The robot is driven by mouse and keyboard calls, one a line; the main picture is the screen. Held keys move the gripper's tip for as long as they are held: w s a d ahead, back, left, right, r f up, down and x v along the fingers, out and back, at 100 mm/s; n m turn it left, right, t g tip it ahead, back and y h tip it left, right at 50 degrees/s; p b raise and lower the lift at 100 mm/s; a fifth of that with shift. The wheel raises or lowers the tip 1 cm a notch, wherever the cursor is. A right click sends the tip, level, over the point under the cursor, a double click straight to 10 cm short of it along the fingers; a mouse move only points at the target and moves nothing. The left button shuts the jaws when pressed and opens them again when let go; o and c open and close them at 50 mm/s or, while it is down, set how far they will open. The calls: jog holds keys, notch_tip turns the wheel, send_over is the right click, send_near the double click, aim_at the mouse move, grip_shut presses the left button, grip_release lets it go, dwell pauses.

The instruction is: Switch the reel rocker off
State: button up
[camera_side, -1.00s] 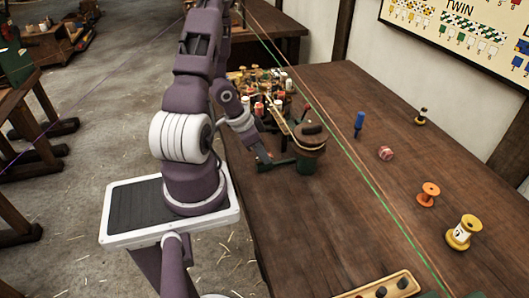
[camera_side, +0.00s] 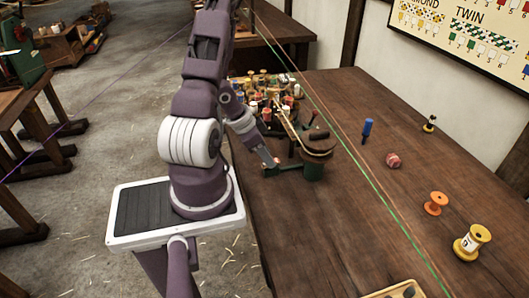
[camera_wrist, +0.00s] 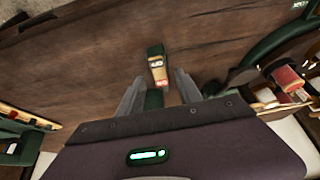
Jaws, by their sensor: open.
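The reel rocker (camera_wrist: 157,66) shows in the wrist view as a small block with a dark green top, a pale label and a red label nearer me. The lettering is too small to read. My gripper (camera_wrist: 155,82) is open, with one finger on each side of the rocker's near end; I cannot tell if they touch it. In the side view my gripper (camera_side: 272,164) is low at the left end of the green reel stand (camera_side: 312,170). The rocker itself is hard to make out there.
Several coloured spools (camera_side: 262,90) crowd behind the reel stand. Green and orange strands run over the wooden table (camera_side: 375,230).

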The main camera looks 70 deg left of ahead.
jog(key=v, duration=0.5)
